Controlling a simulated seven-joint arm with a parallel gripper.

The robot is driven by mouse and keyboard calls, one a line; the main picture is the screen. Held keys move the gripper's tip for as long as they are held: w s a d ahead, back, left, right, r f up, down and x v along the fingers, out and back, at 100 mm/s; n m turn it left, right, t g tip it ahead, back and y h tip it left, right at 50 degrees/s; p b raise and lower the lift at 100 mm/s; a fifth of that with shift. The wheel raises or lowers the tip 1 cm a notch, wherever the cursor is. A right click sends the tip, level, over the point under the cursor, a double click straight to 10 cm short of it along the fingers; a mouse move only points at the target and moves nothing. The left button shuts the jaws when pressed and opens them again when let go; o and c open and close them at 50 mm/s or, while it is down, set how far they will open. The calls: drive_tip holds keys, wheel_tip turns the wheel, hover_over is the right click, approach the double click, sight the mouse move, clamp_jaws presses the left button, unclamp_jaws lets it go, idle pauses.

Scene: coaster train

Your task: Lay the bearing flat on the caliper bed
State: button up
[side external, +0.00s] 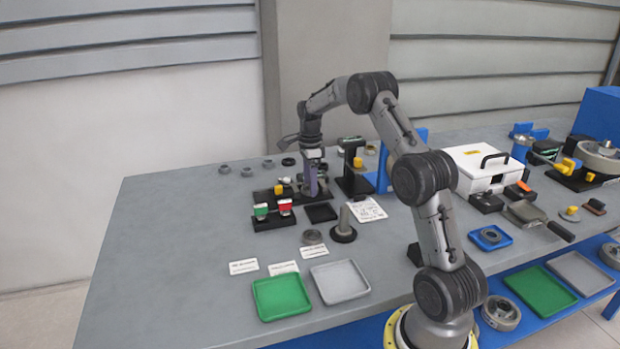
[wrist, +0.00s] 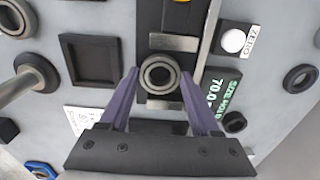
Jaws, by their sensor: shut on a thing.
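The bearing, a grey steel ring (wrist: 147,81), sits between the purple fingers of my gripper (wrist: 160,73) in the wrist view. The gripper is shut on it, with one finger at each side. Below the ring lies the dark caliper bed (wrist: 148,22), with light metal jaw pieces (wrist: 173,43) above and below the ring in the picture. The ring looks flat; I cannot tell whether it touches the bed. In the side view my gripper (side external: 312,187) is down at the caliper, and its fingers hide the bearing.
The caliper's display (wrist: 222,88) and ZERO button (wrist: 233,40) are to the right. A square black tray (wrist: 90,58) and a peg stand (side external: 343,232) are close by. Red and green indicators (side external: 272,209) stand in front. Several rings lie behind; green (side external: 281,298) and grey trays (side external: 340,281) lie nearer.

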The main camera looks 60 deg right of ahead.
drive_tip(key=shift+f, duration=0.45)
idle(0.6)
drive_tip(key=o, duration=1.5)
drive_tip(key=shift+c, duration=0.2)
